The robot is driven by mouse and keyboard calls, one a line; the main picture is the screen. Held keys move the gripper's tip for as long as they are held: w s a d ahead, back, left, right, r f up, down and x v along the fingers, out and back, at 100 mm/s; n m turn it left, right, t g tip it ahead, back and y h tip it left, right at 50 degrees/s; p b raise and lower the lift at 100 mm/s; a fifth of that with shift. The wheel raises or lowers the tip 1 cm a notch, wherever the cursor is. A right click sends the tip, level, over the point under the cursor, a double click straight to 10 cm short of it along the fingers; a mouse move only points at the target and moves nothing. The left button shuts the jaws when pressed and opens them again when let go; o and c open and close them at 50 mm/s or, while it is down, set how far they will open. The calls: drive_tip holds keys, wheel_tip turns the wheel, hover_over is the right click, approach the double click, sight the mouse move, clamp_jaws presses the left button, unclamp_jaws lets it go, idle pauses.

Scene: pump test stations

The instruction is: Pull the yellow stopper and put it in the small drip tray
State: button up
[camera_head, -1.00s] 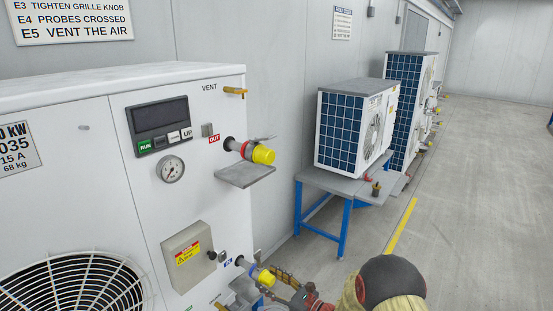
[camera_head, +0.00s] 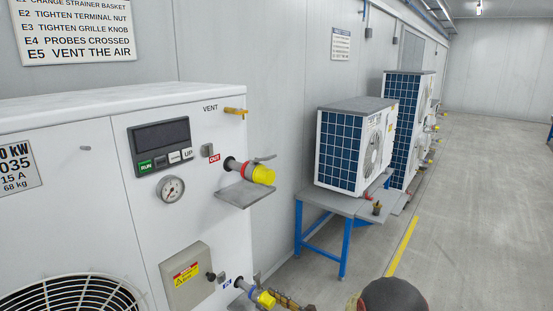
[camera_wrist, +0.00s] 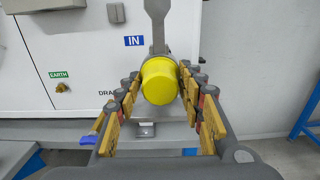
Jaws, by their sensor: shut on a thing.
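The yellow stopper (camera_wrist: 160,82) caps the pipe at the port marked IN. It also shows low in the head view (camera_head: 265,299). My gripper (camera_wrist: 157,84) has its fingers on both sides of this stopper and is shut on it. The stopper is still in line with the pipe end; I cannot tell whether it has come loose. A second yellow stopper (camera_head: 264,175) caps the upper pipe marked OUT. A small grey tray-like shelf (camera_head: 243,197) juts out below that upper pipe and looks empty.
The white pump unit (camera_head: 100,180) fills the left side, with a grey box (camera_head: 187,277) beside the lower pipe. A lever handle (camera_wrist: 157,20) rises from the lower pipe. A blue-legged table (camera_head: 344,240) stands further right, with open floor beyond.

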drive_tip(key=shift+p+v, duration=0.35)
drive_tip(key=shift+v, duration=1.45)
idle(0.6)
drive_tip(key=shift+p+v, duration=0.3)
drive_tip(key=shift+v, duration=1.15)
drive_tip(key=shift+f, duration=0.1)
